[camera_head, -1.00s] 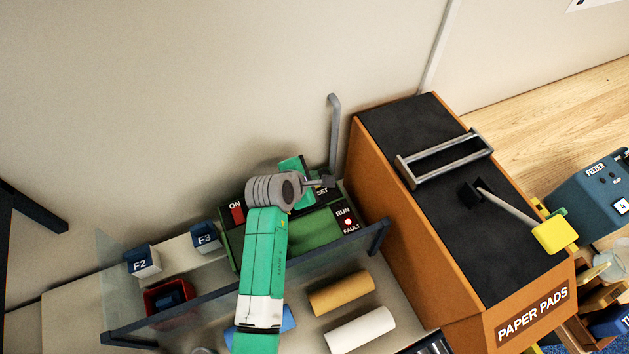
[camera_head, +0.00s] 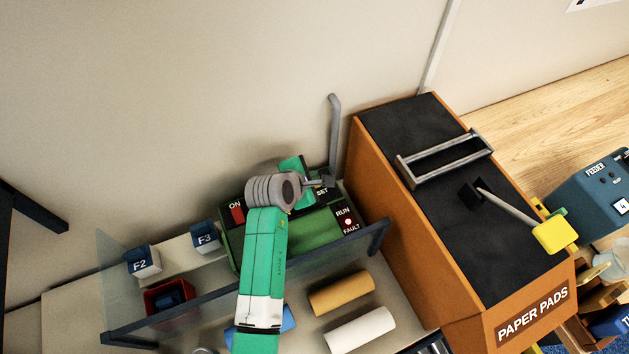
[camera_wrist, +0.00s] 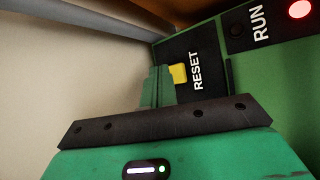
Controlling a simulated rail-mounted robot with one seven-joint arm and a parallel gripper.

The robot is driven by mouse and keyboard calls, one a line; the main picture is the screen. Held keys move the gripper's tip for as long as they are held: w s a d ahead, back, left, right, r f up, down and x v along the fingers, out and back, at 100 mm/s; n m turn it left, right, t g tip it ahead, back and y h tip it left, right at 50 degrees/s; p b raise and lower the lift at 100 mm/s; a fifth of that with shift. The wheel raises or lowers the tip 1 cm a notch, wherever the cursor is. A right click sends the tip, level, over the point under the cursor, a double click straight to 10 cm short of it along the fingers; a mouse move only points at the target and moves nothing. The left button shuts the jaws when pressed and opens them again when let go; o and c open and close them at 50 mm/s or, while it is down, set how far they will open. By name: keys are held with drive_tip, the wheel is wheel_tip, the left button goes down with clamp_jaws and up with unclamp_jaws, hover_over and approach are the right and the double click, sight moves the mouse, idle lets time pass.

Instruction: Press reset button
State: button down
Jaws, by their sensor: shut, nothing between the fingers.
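The green control box (camera_head: 310,232) stands against the wall, with ON, RESET, RUN and FAULT labels on dark panels. In the wrist view, the yellow reset button (camera_wrist: 178,74) sits beside the RESET label, partly hidden by my gripper. My gripper (camera_wrist: 157,84) is shut and empty, its green fingertips right beside the button's left side; whether they touch it I cannot tell. In the head view my gripper (camera_head: 327,182) is over the RESET panel, covering the start of its label and the button.
A clear guard panel (camera_head: 240,280) stands in front of the box. A grey upright bar (camera_head: 334,130) rises behind it. The orange PAPER PADS case (camera_head: 375,190) is close on the right. F2 and F3 blocks (camera_head: 206,237) are at left. A red light (camera_wrist: 300,8) glows near RUN.

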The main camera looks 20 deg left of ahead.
drive_tip(key=shift+f, duration=0.1)
drive_tip(key=shift+f, duration=0.35)
drive_tip(key=shift+f, duration=0.45)
idle(0.5)
drive_tip(key=shift+r+p, duration=0.9)
drive_tip(key=shift+r, duration=0.1)
wheel_tip(320, 180, up, 5)
drive_tip(key=p, duration=0.5)
idle(0.4)
